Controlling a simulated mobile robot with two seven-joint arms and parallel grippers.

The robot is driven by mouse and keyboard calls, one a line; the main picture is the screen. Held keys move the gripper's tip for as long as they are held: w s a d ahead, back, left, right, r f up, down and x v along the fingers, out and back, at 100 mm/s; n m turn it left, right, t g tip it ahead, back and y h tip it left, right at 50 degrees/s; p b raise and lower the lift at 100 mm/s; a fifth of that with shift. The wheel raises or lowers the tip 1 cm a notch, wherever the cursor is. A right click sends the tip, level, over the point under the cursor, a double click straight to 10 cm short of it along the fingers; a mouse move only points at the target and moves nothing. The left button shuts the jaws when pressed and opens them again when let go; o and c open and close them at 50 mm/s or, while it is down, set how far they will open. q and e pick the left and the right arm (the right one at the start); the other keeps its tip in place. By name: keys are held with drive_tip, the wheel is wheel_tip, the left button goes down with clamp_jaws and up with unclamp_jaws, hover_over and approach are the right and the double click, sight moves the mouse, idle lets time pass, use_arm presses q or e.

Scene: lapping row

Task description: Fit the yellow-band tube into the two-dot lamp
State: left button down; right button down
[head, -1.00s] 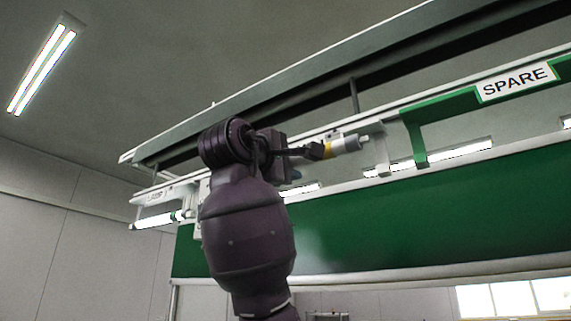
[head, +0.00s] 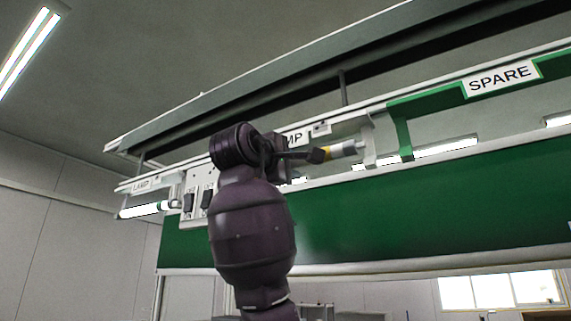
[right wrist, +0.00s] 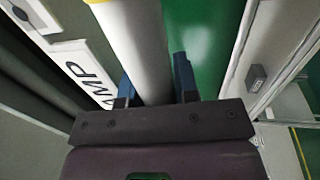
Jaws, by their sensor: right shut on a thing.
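My right gripper (head: 312,156) is shut on the yellow-band tube (head: 344,149), a white-grey tube with a yellow band. It holds the tube roughly along the rail, just below a partly hidden lamp label (head: 295,138). The tube's right end is close to a pale end bracket (head: 369,148); I cannot tell whether they touch. The right wrist view shows the tube (right wrist: 140,45) between the blue fingers (right wrist: 152,88), with a sliver of yellow at the top edge. The label (right wrist: 88,82) there reads "MP". The tube's left end is hidden. My left gripper is not in view.
A lit tube (head: 146,209) hangs below another lamp label (head: 146,185) at the left. A switch panel (head: 197,196) is beside my arm. A green panel (head: 420,200) runs below.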

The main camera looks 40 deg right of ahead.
drive_tip(key=d, duration=0.2)
drive_tip(key=w+d+f, duration=0.1)
drive_tip(key=shift+b, duration=0.3)
idle(0.3)
drive_tip(key=shift+f, duration=0.1)
drive_tip(key=shift+s, duration=0.1)
idle(0.6)
drive_tip(key=shift+f, duration=0.1)
idle(0.5)
drive_tip(key=c, duration=0.8)
unclamp_jaws()
